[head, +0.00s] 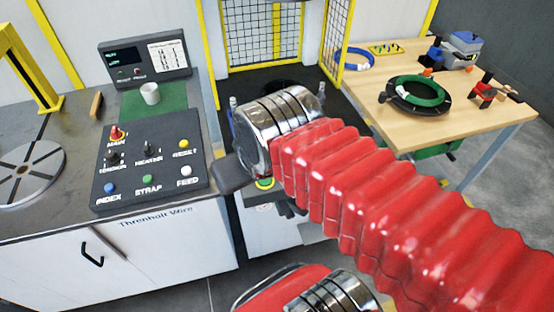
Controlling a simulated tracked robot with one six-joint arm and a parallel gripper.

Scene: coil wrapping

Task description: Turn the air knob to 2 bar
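I cannot make out an air knob with a bar scale anywhere in the head view. The black control panel (150,165) on the left bench has labelled controls: a red MAIN knob (117,133), black TENSION (113,158) and HEATER (148,149) knobs, and RESET, INDEX, STRAP and FEED buttons. None of these labels reads air. My red ribbed arm with a chrome joint crosses the middle and right, hiding much of what lies behind it. My gripper's fingers cannot be made out, so its place relative to the knob is not shown.
A white cup (149,93) stands on a green mat before a small display unit (146,60). A wooden table (464,116) at right holds a green-wrapped coil (414,93) and tools. A yellow-framed mesh guard (262,35) stands behind. Grey floor is open at far right.

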